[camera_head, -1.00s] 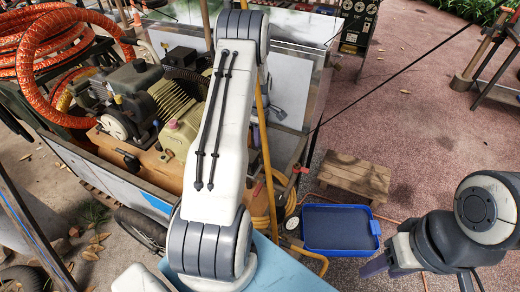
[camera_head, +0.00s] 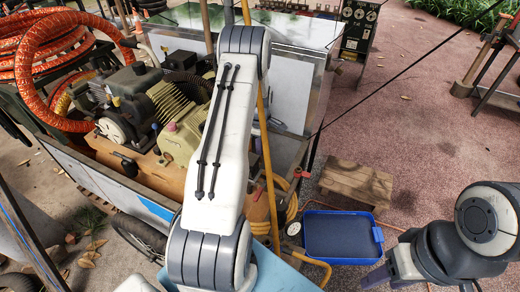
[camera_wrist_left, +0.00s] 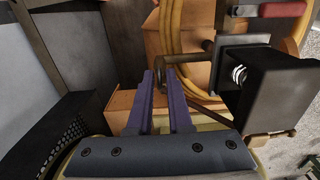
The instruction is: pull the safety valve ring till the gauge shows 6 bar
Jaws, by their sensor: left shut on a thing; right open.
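My left gripper (camera_wrist_left: 160,80) shows in the left wrist view as two purple fingers, close together at the tips, against the end of a dark metal rod (camera_wrist_left: 190,58). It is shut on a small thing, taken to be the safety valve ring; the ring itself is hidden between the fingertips. In the head view this gripper is hidden behind my left arm. My right gripper (camera_head: 382,276) is open and empty at the lower right, only partly seen. I cannot make out a readable gauge. The compressor (camera_head: 150,110) sits on the cart at the left.
A black box (camera_wrist_left: 275,95) stands close right of the left fingers. A yellow hose (camera_wrist_left: 187,75) loops behind them. A blue tray (camera_head: 343,236) and a wooden stool (camera_head: 357,184) stand on the ground. Orange hose (camera_head: 45,75) coils at the far left.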

